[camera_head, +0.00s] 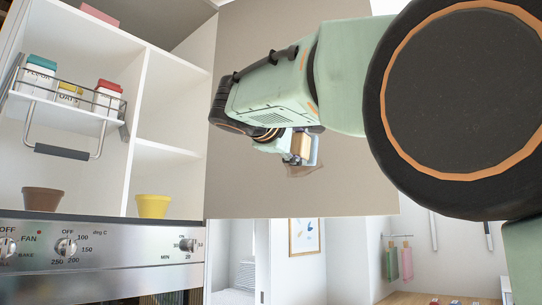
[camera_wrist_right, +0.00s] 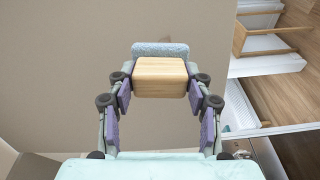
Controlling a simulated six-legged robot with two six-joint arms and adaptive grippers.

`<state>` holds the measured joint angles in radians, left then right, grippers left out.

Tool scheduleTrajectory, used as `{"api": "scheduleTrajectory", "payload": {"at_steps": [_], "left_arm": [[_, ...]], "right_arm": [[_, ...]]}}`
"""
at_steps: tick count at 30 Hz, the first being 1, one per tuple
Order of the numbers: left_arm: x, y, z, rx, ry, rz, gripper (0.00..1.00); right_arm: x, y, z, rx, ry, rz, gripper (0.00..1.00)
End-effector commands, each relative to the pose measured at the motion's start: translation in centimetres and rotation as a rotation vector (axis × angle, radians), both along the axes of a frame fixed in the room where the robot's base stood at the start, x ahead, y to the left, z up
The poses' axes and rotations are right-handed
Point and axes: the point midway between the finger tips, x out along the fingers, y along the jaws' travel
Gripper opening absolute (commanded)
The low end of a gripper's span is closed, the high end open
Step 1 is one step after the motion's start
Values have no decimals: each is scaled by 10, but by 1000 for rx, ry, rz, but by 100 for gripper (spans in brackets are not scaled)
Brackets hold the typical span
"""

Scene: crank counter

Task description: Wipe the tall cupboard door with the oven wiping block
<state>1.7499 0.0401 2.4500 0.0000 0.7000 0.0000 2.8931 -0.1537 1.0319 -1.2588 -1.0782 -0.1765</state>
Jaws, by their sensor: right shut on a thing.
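The tall cupboard door (camera_head: 350,185) is a flat beige panel in the head view. It fills the background of the right wrist view (camera_wrist_right: 60,70). My right gripper (camera_head: 298,158) is in front of the door's lower middle. In the right wrist view the gripper (camera_wrist_right: 160,88) is shut on the wiping block (camera_wrist_right: 160,78), a wooden block with a grey-blue pad (camera_wrist_right: 160,48) on its far side. The pad faces the door; I cannot tell if it touches. A brownish patch (camera_head: 303,170) shows beside the block, either a smear or a shadow. My left gripper is not in view.
At left, a white open cupboard holds a pull-down rack (camera_head: 68,118) with canisters, a brown pot (camera_head: 42,200) and a yellow pot (camera_head: 153,206). Below is the oven's control panel (camera_head: 110,247) with knobs.

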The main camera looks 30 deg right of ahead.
Motion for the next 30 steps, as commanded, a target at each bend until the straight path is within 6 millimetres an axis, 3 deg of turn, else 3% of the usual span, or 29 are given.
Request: {"api": "scheduleTrajectory", "payload": {"at_steps": [14, 30], "left_arm": [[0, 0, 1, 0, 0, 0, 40], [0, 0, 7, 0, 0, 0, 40]], "right_arm": [[2, -3, 0, 0, 0, 3, 26], [26, -47, 4, 0, 0, 62, 26]]}}
